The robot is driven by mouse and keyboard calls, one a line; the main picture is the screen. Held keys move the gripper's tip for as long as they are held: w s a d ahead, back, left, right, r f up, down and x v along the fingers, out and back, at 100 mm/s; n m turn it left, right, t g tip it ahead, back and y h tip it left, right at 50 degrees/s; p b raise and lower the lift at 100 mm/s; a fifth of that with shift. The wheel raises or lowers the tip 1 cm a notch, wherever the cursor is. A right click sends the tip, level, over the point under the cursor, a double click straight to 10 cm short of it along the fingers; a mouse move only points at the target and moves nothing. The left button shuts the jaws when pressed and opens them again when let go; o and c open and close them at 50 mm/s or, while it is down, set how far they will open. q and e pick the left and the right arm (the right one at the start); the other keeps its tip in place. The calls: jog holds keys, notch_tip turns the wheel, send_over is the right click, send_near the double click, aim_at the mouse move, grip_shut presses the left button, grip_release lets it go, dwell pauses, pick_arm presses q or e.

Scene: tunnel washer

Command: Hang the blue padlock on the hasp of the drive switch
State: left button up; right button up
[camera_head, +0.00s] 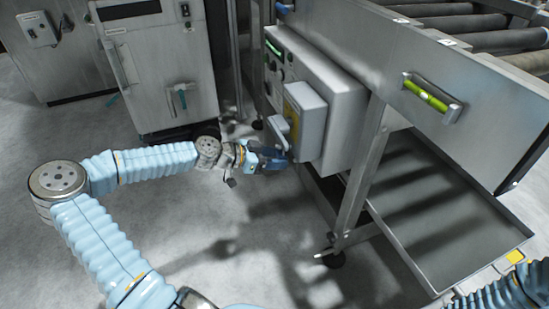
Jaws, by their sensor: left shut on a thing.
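My left gripper (262,159) is shut at the end of the blue-sleeved arm, close beside the lower front of the drive switch (306,118). A small dark blue shape at its fingertips looks like the blue padlock (272,155); fingers and padlock are hard to tell apart. The drive switch is a grey box with a yellow plate and a light grey handle (279,130), mounted on a larger grey cabinet. The hasp is too small to make out, and I cannot tell whether the padlock touches it. My right gripper is out of view.
A steel machine frame with rollers (480,25) fills the right. A green level (431,95) is fixed to its side panel. A shallow tray (440,225) and a support leg (352,195) stand below. Steel cabinets (160,60) stand at the back left. The floor in front is clear.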

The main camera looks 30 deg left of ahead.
pick_arm(q)
jog(key=o, duration=1.2)
jog(key=shift+c, duration=0.2)
